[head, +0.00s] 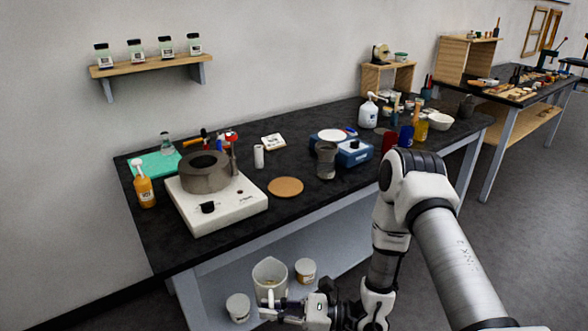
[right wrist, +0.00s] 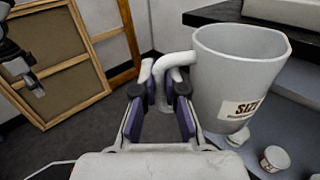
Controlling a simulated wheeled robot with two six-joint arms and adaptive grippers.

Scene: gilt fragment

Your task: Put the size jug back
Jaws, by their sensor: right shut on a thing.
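The size jug (head: 269,280) is a pale grey-white jug with a "SIZE" label, which shows in the right wrist view (right wrist: 238,80). My right gripper (head: 272,310) is low at the table's front, shut on the jug's handle; its fingers show on either side of the handle in the right wrist view (right wrist: 160,105). The jug is roughly upright, by the lower shelf (head: 222,277); whether its base touches anything is hidden. Part of what looks like my left gripper (right wrist: 22,62) shows at the left edge of the right wrist view, its jaws unclear.
Two white tubs, one left (head: 238,306) and one right (head: 305,270) of the jug, are on the lower shelf. The black worktop (head: 240,226) above carries a hotplate with a pot (head: 205,172), a cork mat (head: 286,187) and several bottles. Wooden frames (right wrist: 60,60) lean beyond.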

